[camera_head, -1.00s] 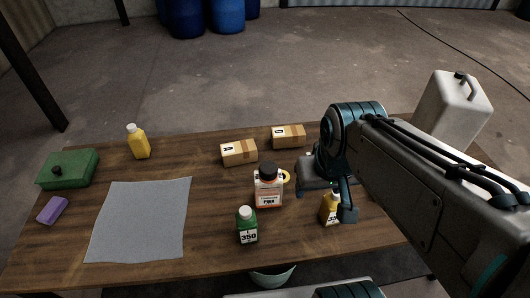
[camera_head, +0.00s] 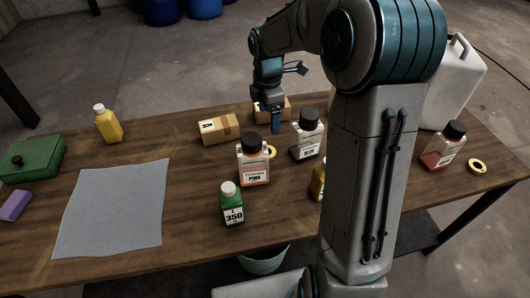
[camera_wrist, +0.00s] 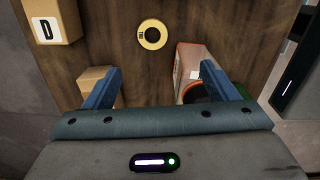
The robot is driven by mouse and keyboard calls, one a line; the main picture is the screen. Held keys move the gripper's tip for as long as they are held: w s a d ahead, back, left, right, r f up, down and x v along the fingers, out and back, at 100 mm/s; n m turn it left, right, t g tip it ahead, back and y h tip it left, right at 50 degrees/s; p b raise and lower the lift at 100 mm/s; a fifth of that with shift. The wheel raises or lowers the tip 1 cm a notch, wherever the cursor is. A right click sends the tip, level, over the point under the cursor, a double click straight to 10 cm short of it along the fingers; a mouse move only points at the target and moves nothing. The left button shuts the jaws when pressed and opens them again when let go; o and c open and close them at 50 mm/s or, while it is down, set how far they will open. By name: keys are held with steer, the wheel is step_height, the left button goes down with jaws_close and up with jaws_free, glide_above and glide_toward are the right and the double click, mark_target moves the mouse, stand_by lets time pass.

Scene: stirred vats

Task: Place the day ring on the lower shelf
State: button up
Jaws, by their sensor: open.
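A yellow ring (camera_head: 271,152) lies flat on the table, partly hidden behind the orange-and-white bottle. It also shows whole in the wrist view (camera_wrist: 142,41), with a small dark mark I cannot read. A second yellow ring (camera_head: 471,172) lies at the table's right; I cannot tell by label which is the day ring. My gripper (camera_head: 276,122) is open and empty above the table near the boxes. In the wrist view (camera_wrist: 160,76) the ring shows ahead between its fingers, apart from them. A dark surface under the table (camera_head: 410,232) seems to be the lower shelf, mostly hidden.
The orange-and-white bottle (camera_head: 253,165), green bottle (camera_head: 231,207), white-and-dark bottle (camera_head: 306,140) and red bottle (camera_head: 442,150) stand upright. A tan box (camera_head: 218,130) is left of my gripper. A grey mat (camera_head: 112,208) lies left. My arm hides part of the right.

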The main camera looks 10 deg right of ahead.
steer(key=shift+n, duration=0.9)
steer(key=f, duration=0.3)
steer(key=w+f, duration=0.1)
steer(key=f, duration=0.3)
steer(key=w+f, duration=0.1)
steer(key=f, duration=0.2)
steer(key=shift+d+f+b, duration=0.1)
steer(key=shift+f+b, duration=0.25)
steer(key=shift+b, duration=0.05)
steer(key=shift+d+f, duration=0.2)
steer(key=shift+f, duration=2.5)
steer(key=c, duration=1.1)
